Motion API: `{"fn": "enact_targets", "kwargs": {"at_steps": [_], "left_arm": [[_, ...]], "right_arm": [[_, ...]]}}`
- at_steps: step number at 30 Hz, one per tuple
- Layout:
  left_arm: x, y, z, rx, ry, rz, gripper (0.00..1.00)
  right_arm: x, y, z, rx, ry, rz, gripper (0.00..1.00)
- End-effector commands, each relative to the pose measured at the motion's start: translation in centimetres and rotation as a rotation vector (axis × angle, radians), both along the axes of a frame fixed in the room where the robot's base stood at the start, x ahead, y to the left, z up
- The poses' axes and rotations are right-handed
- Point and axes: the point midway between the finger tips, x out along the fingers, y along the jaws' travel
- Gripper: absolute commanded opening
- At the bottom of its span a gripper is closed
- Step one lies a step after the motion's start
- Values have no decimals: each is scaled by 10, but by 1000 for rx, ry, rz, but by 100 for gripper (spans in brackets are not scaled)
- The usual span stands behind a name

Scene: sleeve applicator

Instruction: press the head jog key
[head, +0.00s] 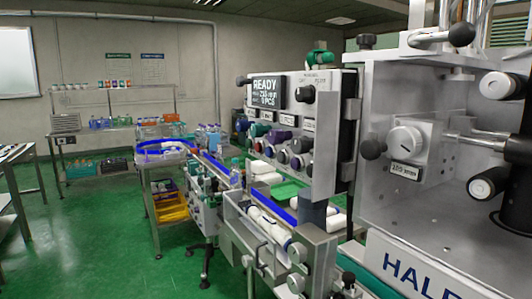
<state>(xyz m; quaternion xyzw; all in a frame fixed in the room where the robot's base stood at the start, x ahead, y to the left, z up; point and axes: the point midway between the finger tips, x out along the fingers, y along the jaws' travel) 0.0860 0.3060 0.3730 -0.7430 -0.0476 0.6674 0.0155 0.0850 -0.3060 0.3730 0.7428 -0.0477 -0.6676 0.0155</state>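The control panel (325,127) of the sleeve applicator stands right of the middle, seen at an angle. Its dark screen (267,89) reads READY, with smaller lines below it, one ending in PCS. A black knob (305,94) sits right of the screen. Below are small label plates and several round keys or knobs in dark, green, red, purple and grey tones. The labels are too small to read, so I cannot tell which one is the head jog key. Neither of my grippers is in view.
A large grey machine housing (388,85) with a dial block (408,145) and protruding black-ended handles fills the right side. A conveyor (214,164) with blue rails runs below and left of the panel. Shelves with bottles (110,128) stand behind. The green floor (95,240) at left is open.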

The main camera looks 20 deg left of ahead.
Motion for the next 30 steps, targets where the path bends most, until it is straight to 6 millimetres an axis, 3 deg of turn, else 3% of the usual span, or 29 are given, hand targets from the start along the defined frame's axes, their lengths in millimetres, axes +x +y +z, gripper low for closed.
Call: {"fn": "enact_targets", "kwargs": {"at_steps": [3,30], "left_arm": [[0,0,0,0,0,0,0],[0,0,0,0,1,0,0]], "right_arm": [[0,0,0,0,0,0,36],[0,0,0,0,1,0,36]]}}
